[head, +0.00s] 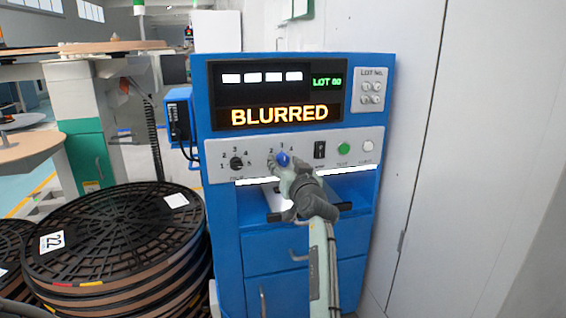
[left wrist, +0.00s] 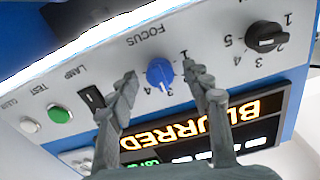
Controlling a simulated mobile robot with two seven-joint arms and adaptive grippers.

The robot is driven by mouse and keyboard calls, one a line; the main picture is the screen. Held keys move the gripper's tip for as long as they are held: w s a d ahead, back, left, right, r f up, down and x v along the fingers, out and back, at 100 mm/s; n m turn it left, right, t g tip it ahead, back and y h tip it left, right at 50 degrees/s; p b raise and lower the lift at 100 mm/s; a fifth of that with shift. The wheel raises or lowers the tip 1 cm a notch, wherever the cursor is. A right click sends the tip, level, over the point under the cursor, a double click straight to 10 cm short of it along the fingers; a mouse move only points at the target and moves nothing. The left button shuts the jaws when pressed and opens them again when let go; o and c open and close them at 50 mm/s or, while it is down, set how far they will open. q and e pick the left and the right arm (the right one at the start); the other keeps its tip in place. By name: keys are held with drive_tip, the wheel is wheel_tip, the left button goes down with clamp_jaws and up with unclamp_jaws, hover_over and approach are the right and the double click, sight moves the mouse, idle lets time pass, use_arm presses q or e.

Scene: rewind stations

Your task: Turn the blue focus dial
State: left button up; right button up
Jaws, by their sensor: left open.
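The blue focus dial (head: 283,159) sits on the light panel of a blue machine, beside a black numbered dial (head: 237,163). My left gripper (head: 285,170) is in front of it and partly covers it in the head view. In the left wrist view the blue focus dial (left wrist: 160,73) shows under the word FOCUS, between the two open fingers of my left gripper (left wrist: 158,85). I cannot tell whether the fingers touch it. The display (head: 280,116) above reads BLURRED. My right gripper is not in view.
A black rocker switch (head: 319,150), a green test button (head: 344,148) and a white button (head: 368,146) are right of the dial. Stacked black reels (head: 115,235) stand at the left. A pale wall (head: 470,200) is close on the right.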

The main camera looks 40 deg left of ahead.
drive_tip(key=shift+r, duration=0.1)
use_arm(q)
clamp_jaws()
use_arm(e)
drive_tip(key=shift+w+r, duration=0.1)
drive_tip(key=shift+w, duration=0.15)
use_arm(q)
drive_tip(key=m+p, duration=0.1)
drive_tip(key=m, duration=0.2)
drive_tip(key=shift+r, duration=0.15)
drive_tip(key=m+p, duration=0.1)
drive_tip(key=m, duration=0.3)
drive_tip(key=shift+p, duration=0.3)
drive_tip(key=shift+m+p, duration=0.7)
drive_tip(key=shift+m, duration=0.8)
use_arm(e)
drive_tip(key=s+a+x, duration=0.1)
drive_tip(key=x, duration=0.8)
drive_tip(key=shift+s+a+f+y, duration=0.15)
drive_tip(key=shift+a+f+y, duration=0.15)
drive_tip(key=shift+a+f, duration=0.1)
